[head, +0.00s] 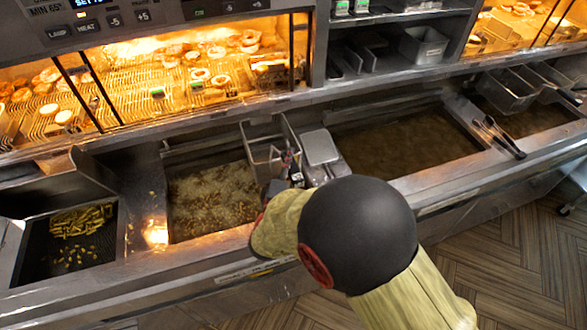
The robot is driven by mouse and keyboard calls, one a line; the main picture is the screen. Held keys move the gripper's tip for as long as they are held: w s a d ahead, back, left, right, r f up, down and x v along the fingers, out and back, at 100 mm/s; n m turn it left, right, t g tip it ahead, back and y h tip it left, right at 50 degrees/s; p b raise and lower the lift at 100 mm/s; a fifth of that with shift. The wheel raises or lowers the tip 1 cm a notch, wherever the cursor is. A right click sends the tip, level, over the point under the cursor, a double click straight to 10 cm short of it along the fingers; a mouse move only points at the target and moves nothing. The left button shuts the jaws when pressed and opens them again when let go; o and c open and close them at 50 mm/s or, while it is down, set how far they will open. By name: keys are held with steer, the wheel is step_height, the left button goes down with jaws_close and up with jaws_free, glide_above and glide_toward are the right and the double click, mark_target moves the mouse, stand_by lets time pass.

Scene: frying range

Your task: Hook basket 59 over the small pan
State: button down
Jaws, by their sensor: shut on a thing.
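A metal wire basket (262,160) is at the back right of a narrow pan of bubbling oil (215,195). I cannot read a number on it, or tell whether it hangs on the rim or is held just above it. My gripper (289,172) is at the basket's near right side, shut on what seems to be its handle; my arm hides most of the grip. A wider pan of still, dark oil (405,140) lies to the right. Another pan (525,112) is at the far right. The bubbling pan looks smaller than the wide one.
A grey flat-topped box (321,150) stands just right of my gripper, between the pans. Tongs (498,137) lie on the right divider. More baskets (510,90) hang at the far right. Fries lie in a tray (38,245) at left. A lit warming shelf (140,72) runs behind.

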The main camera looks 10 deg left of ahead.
steer(key=shift+w+a+f+b, duration=0.35)
steer(key=shift+w+a+b, duration=0.05)
steer(key=shift+w, duration=0.3)
steer(key=shift+w+a+f+b, duration=0.35)
steer(key=shift+w+a+b, duration=0.1)
steer(key=shift+w, duration=0.2)
steer(key=shift+w+a+f+b, duration=0.35)
steer(key=shift+w+a+b, duration=0.05)
steer(key=shift+w, duration=0.3)
steer(key=shift+f, duration=0.6)
steer(key=c, duration=1.6)
jaws_free()
steer(key=shift+f, duration=0.1)
steer(key=s, duration=1.2)
steer(key=shift+d, duration=0.15)
